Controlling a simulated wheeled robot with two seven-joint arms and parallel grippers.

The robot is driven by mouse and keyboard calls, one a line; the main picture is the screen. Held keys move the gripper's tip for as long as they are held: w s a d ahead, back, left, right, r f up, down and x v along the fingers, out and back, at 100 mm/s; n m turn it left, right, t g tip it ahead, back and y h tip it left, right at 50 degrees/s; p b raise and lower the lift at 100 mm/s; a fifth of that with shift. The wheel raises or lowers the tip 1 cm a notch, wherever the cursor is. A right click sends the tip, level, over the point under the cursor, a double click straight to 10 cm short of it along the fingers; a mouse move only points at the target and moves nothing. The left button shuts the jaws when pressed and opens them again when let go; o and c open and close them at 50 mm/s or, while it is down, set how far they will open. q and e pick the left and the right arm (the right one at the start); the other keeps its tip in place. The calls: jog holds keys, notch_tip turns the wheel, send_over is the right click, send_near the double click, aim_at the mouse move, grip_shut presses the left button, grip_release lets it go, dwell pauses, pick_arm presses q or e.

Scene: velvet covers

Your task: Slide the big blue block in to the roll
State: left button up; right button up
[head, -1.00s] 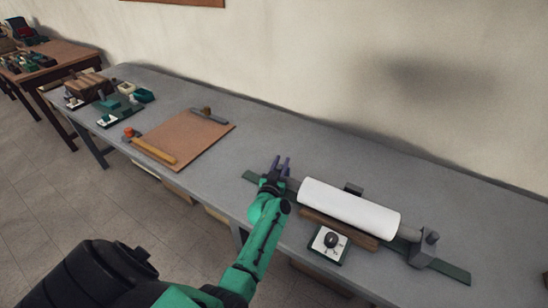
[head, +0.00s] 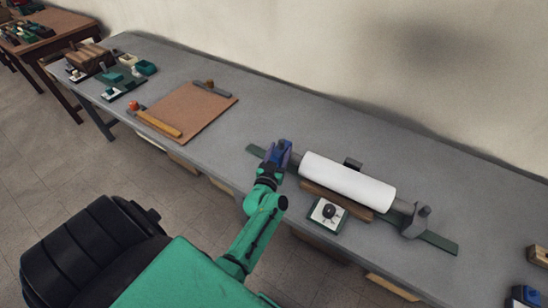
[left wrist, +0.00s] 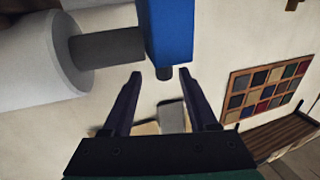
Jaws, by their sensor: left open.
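The big blue block (left wrist: 172,28) sits at the end of the grey shaft (left wrist: 105,46) that comes out of the white roll (left wrist: 38,65) in the left wrist view. In the head view the white roll (head: 347,180) lies along a dark green rail (head: 440,242). The block is at the roll's left end there, largely mixed up with my fingers. My left gripper (head: 277,152) is at that end; its two fingers are open and empty (left wrist: 160,76), tips just short of the block. My right gripper is not in view.
A wooden bar (head: 335,199) and a white dial box (head: 327,213) stand in front of the roll. A grey end bracket (head: 415,222) holds its right end. A brown board (head: 190,110) lies to the left. The grey bench between the board and the roll is clear.

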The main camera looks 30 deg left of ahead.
pick_arm(q)
jog(key=p+v, duration=0.2)
jog(key=v, duration=0.6)
jog(key=shift+d, duration=0.1)
